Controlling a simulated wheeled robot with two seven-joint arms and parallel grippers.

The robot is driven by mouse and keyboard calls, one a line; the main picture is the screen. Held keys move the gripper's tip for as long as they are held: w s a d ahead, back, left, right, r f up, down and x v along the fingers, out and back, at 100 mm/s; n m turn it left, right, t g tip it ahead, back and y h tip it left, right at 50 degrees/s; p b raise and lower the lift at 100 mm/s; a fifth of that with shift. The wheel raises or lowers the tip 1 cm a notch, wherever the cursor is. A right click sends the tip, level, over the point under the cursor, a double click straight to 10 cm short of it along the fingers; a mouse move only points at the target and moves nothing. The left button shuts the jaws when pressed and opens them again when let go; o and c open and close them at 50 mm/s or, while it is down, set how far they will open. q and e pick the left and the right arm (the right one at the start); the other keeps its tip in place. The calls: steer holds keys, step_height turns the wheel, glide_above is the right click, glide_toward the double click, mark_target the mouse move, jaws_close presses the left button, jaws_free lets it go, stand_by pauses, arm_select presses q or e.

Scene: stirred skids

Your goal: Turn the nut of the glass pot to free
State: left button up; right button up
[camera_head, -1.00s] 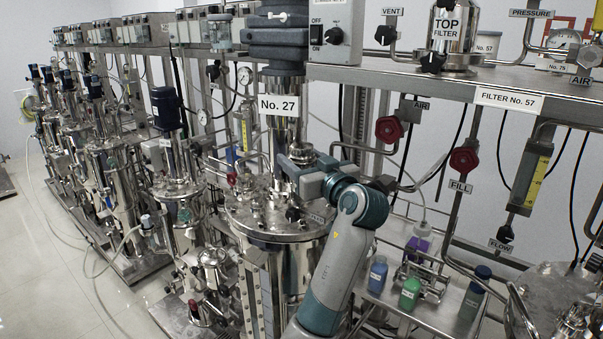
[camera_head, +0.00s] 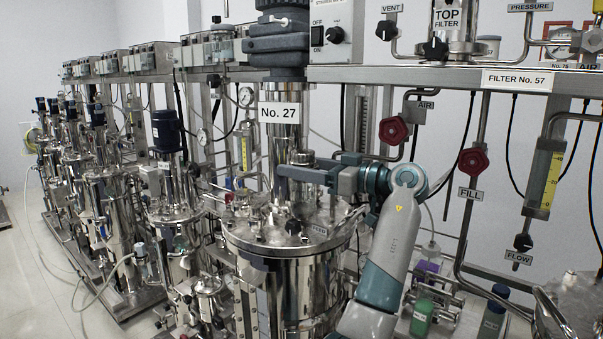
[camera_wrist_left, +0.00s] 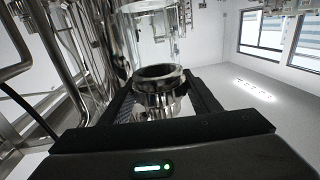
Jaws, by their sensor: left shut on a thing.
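My left gripper (camera_head: 285,173) reaches in from the right across the front of the steel column marked No. 27, just above the vessel's lid. In the left wrist view the fingers (camera_wrist_left: 158,100) are shut on a round metal fitting with a dark ring, which looks like the nut (camera_wrist_left: 158,74). A clear glass cylinder (camera_wrist_left: 152,35), seemingly the glass pot, stands upright right above that ring. In the head view the fingers and the column hide most of the grip, and I cannot make out the glass there. My right gripper is not in view.
The steel vessel lid (camera_head: 290,235) with its fittings lies close below the gripper. The No. 27 column (camera_head: 280,135) rises beside the fingers. Pipes and red valve knobs (camera_head: 393,130) stand to the right, with bottles (camera_head: 422,317) low down. Open floor (camera_head: 60,270) shows at far left.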

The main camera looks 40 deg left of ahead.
arm_select(q)
steer(key=shift+r, duration=0.2)
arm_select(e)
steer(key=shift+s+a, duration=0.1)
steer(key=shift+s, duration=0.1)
arm_select(q)
steer(key=o, duration=1)
steer(key=shift+a+f, duration=0.1)
steer(key=shift+o, duration=0.2)
steer(key=shift+d+f, duration=0.1)
steer(key=shift+d, duration=0.45)
steer(key=w+d+b, duration=0.1)
steer(key=d+b, duration=0.4)
steer(key=d, duration=1.1)
steer(key=shift+w+d+b, duration=0.15)
steer(key=shift+b, duration=0.15)
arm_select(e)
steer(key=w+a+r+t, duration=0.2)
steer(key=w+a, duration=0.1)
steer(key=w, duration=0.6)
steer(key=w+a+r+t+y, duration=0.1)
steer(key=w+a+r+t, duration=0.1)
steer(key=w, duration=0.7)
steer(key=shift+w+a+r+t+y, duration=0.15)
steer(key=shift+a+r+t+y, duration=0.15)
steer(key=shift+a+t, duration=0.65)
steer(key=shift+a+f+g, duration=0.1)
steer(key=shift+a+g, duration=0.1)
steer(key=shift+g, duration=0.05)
